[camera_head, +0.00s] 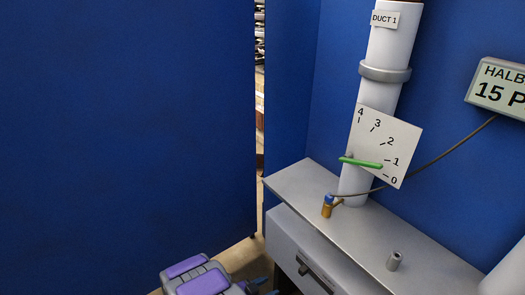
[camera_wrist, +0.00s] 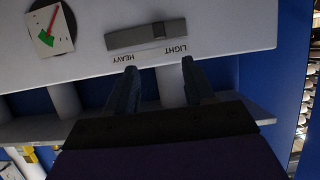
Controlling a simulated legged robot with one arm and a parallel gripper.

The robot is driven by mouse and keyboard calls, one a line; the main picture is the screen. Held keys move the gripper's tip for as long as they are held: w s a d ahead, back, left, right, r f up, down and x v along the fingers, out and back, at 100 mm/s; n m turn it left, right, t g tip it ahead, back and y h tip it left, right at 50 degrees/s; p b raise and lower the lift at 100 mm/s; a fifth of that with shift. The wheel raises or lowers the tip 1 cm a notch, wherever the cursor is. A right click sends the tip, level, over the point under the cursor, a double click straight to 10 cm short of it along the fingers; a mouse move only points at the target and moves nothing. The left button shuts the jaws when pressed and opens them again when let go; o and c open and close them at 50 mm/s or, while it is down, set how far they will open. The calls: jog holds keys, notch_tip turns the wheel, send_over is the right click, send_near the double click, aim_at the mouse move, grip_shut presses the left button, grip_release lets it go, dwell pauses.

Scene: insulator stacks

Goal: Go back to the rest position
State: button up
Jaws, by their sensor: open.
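My gripper (camera_wrist: 159,66) shows in the wrist view with its two dark blue fingers apart and nothing held between them. Beyond the fingertips is a pale panel (camera_wrist: 228,22) with a grey slider (camera_wrist: 146,34) and the upside-down words LIGHT and HEAVY. I cannot tell the exact gap to it, and no contact is clear. In the head view, my purple and grey arm is low at the bottom edge, with part of my gripper (camera_head: 262,286) at its right end, left of the grey cabinet (camera_head: 285,232).
Behind stand a white duct (camera_head: 393,40) and a gauge plate (camera_head: 398,140) with a green pointer. A blue wall (camera_head: 120,120) fills the left. Some floor (camera_head: 243,258) is clear.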

jog(key=w+a+r+n+y, duration=0.1)
jog(key=w+a+r+y, duration=0.3)
jog(key=a+y, duration=0.15)
jog(key=w+a+r+n+y, duration=0.1)
jog(key=w+a+r+y, duration=0.3)
jog(key=a, duration=0.3)
jog(key=s+a+r+n+g+y, duration=0.1)
jog(key=s+r+n+y, duration=0.15)
jog(key=r, duration=0.55)
jog(key=s+a+r+n+g+y, duration=0.1)
jog(key=s+a+r+n+y, duration=0.15)
jog(key=r, duration=0.55)
jog(key=s+d+r+n+g+y, duration=0.1)
jog(key=s+d+r+n+g, duration=0.2)
jog(key=s+d+r, duration=0.75)
jog(key=s+d+g+h, duration=0.2)
jog(key=s+d, duration=0.7)
jog(key=s, duration=0.3)
jog(key=s+d+r+g+h, duration=0.1)
jog(key=s+d+g+h, duration=0.1)
jog(key=s+d, duration=0.6)
jog(key=s, duration=0.4)
jog(key=shift+d+n+g+h, duration=0.3)
jog(key=shift+d+n+h, duration=0.05)
jog(key=shift+n, duration=0.05)
